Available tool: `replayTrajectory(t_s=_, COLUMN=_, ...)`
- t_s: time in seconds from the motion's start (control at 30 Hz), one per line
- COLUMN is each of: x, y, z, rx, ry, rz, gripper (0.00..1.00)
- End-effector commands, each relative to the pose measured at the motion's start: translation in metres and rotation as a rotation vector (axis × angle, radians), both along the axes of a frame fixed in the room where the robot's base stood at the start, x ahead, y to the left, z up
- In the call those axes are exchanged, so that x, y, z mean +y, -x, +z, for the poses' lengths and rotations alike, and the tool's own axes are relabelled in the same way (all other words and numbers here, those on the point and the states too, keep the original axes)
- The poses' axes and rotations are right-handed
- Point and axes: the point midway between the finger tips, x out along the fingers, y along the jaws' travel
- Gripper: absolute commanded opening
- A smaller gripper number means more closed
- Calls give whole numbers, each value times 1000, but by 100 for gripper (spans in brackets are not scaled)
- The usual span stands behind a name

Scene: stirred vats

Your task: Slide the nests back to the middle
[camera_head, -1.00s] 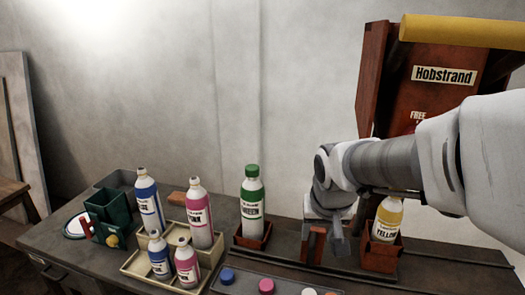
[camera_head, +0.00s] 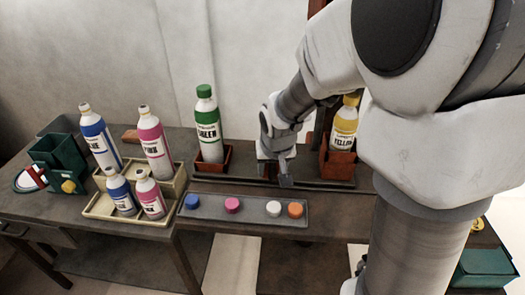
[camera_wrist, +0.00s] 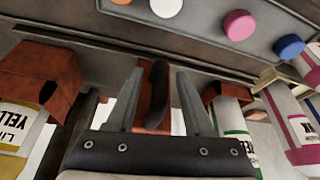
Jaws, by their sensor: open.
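One red-brown nest (camera_head: 213,165) holds a green-capped bottle (camera_head: 208,128) on the left of a dark rail (camera_head: 255,182). Another red-brown nest (camera_head: 338,165) holds a yellow bottle (camera_head: 344,126) on the right. Both also show in the wrist view, the yellow bottle's nest (camera_wrist: 42,75) at left and the green bottle's nest (camera_wrist: 228,92) at right. My gripper (camera_head: 278,182) is low over the rail between them. In the wrist view its open fingers (camera_wrist: 158,95) stand either side of an upright red-brown piece (camera_wrist: 152,112). Contact with it cannot be told.
A grey tray (camera_head: 255,222) with blue, pink, white and orange caps lies in front of the rail. Several blue and pink bottles stand at left, some in a cream tray (camera_head: 100,208). A green container (camera_head: 58,158) is at far left.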

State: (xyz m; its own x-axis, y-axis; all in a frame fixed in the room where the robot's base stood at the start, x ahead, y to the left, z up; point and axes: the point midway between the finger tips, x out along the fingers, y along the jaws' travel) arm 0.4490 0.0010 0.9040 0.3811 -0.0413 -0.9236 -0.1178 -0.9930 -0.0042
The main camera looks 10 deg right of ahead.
Motion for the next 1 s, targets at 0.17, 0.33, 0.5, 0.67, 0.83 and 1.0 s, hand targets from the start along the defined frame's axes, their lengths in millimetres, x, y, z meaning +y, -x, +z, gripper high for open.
replayTrajectory(t_s=0.17, x=0, y=0, z=0, rx=0, ry=0, rz=0, gripper=36)
replayTrajectory(t_s=0.33, x=0, y=0, z=0, rx=0, ry=0, rz=0, gripper=5)
replayTrajectory(t_s=0.5, x=0, y=0, z=0, rx=1, ry=0, rz=0, gripper=0)
replayTrajectory(t_s=0.67, x=0, y=0, z=0, rx=1, ry=0, rz=0, gripper=0)
replayTrajectory(t_s=0.83, x=0, y=0, z=0, rx=1, ry=0, rz=0, gripper=0)
replayTrajectory(t_s=1.0, x=0, y=1, z=0, rx=1, ry=0, rz=0, gripper=0)
